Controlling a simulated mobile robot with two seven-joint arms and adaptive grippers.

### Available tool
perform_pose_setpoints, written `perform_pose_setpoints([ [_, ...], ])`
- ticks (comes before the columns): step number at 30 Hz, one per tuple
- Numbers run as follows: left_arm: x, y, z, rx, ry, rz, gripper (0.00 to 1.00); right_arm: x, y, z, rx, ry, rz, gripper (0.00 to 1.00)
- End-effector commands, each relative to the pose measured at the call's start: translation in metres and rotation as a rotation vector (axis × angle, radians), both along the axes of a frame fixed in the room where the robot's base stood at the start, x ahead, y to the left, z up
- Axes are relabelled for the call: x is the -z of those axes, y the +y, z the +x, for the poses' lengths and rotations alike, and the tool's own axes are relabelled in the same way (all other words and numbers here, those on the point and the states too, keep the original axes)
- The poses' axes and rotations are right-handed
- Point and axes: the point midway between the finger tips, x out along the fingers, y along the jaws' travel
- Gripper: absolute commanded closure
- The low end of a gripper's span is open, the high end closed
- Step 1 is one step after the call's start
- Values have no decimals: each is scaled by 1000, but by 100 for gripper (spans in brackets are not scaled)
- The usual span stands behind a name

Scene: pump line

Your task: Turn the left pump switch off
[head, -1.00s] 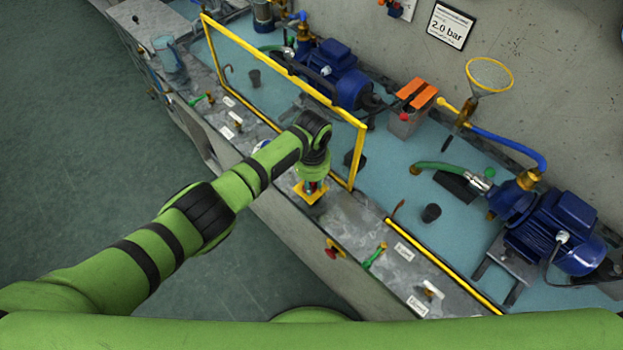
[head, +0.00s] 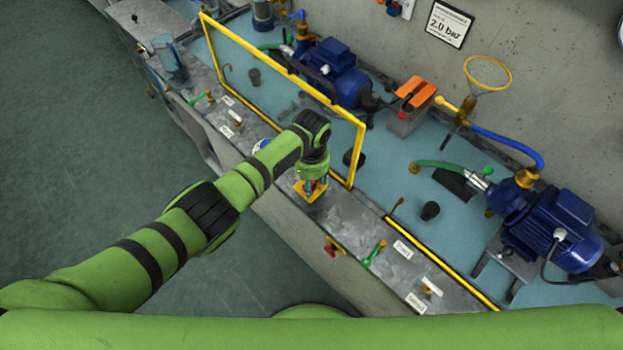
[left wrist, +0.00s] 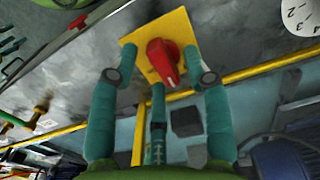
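A red rotary knob (left wrist: 163,60) sits on a square yellow plate (left wrist: 133,48) in the left wrist view. In the head view the yellow plate (head: 309,196) lies on the grey front ledge, near the right end of the yellow frame. My left gripper (head: 314,182) is directly over it and hides most of the knob. In the left wrist view the teal fingers of my left gripper (left wrist: 160,78) stand apart around the knob, with visible gaps at the sides. Whether any finger touches it, I cannot tell. My right gripper is not in view.
A blue pump (head: 335,72) stands behind the yellow frame (head: 270,68); another blue pump (head: 555,225) stands at the right. A clear jug (head: 170,60) stands at the far left.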

Motion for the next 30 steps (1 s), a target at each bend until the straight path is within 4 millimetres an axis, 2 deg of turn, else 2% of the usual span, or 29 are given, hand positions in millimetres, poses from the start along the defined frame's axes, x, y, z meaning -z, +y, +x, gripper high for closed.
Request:
perform_pose_setpoints([
  [8, -1, 0, 0, 2, -1, 1, 51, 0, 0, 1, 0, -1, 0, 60],
  [13, -15, 0, 1, 3, -2, -1, 51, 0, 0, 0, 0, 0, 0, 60],
  [24, -88, 0, 1, 2, -4, -2, 51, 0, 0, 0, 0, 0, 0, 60],
  [30, -114, 0, 0, 1, -2, -1, 51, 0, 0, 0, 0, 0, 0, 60],
])
